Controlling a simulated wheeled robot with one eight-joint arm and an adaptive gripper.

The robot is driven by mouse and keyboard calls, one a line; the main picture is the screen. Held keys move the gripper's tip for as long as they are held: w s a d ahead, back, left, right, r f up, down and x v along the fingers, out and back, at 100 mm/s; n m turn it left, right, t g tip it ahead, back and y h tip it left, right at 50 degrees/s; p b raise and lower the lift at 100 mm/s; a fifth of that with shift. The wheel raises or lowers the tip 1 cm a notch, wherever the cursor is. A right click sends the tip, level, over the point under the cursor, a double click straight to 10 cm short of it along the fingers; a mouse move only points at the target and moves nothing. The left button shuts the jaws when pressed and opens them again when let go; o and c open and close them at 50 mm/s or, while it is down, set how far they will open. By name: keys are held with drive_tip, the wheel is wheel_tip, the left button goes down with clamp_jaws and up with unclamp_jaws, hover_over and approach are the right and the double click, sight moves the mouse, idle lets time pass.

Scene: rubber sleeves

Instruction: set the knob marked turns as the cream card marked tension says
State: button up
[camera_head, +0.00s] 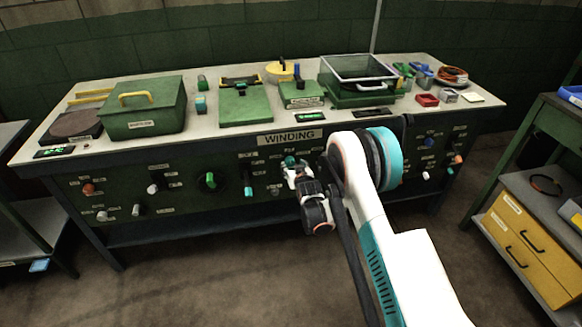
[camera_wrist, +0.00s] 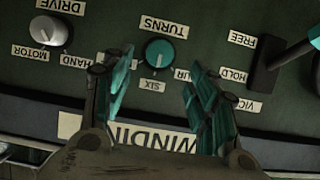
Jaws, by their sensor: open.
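The knob marked turns (camera_wrist: 159,53) is a round teal knob with a dark collar on the dark green panel, upside down in the wrist view. One label by it reads SIX (camera_wrist: 152,85); another, ending in UR, is partly hidden by my finger, and a third is mostly hidden. I cannot make out where its pointer aims. My gripper (camera_wrist: 160,92) is open, its teal fingers either side of and short of the knob, not touching it. In the head view my gripper (camera_head: 291,171) is at the panel front.
A grey knob marked drive (camera_wrist: 48,31) and a dark lever (camera_wrist: 266,66) with labels FREE and HOLD flank the turns knob. The WINDING sign (camera_head: 290,137) is on the bench edge. Green boxes (camera_head: 143,108) and a clear-walled tray (camera_head: 357,69) stand on top.

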sight(291, 163)
drive_tip(key=b+x, duration=0.1)
drive_tip(key=x, duration=0.5)
drive_tip(key=shift+w+b, duration=0.1)
drive_tip(key=shift+b, duration=0.2)
drive_tip(key=c, duration=1.1)
